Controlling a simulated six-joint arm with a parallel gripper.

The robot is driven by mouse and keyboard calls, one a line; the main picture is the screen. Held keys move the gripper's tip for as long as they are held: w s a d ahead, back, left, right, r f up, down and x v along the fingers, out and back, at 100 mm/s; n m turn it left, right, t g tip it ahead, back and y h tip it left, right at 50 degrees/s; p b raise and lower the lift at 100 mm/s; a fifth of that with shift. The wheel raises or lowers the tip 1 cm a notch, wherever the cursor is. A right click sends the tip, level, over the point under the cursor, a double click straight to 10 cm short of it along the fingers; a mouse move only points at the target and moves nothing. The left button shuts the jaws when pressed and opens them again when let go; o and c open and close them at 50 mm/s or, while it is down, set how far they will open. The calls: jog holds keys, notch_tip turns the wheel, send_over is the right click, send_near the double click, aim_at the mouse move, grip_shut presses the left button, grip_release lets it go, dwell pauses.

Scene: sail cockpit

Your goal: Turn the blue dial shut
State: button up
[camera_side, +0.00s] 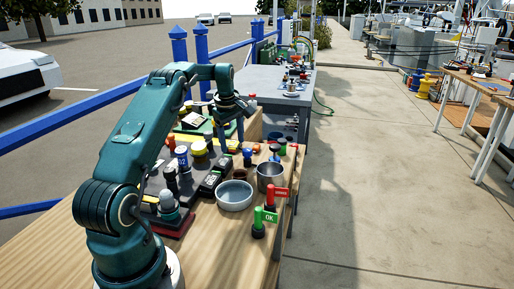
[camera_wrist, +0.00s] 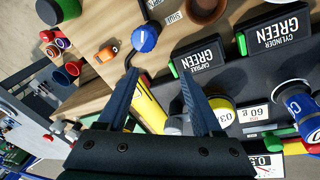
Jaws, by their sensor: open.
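A small round blue piece with a white line on its top, which I take for the blue dial (camera_wrist: 145,37), shows at the upper middle of the wrist view. In the side view it looks like the small blue piece (camera_side: 247,154) near the bench's far right. My gripper (camera_wrist: 160,76) is open, its two dark blue fingers apart with nothing held. The dial lies beyond the fingertips, apart from them. In the side view my gripper (camera_side: 229,118) hangs above the back of the bench. Which way the dial is set, open or shut, I cannot tell.
The wooden front left is clear.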

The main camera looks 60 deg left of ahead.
aim_at(247, 150)
jog(key=w+d+r+m+y, duration=0.2)
jog(key=w+d+m, duration=0.1)
jog(key=d+m, duration=0.3)
jog(key=shift+m, duration=0.4)
jog(key=shift+w+a+f, duration=0.1)
jog(key=shift+a+f, duration=0.6)
jog(key=shift+f, duration=0.3)
jog(key=shift+w+a+f, duration=0.1)
jog(key=shift+a+f, duration=0.6)
jog(key=shift+f, duration=0.25)
grip_shut()
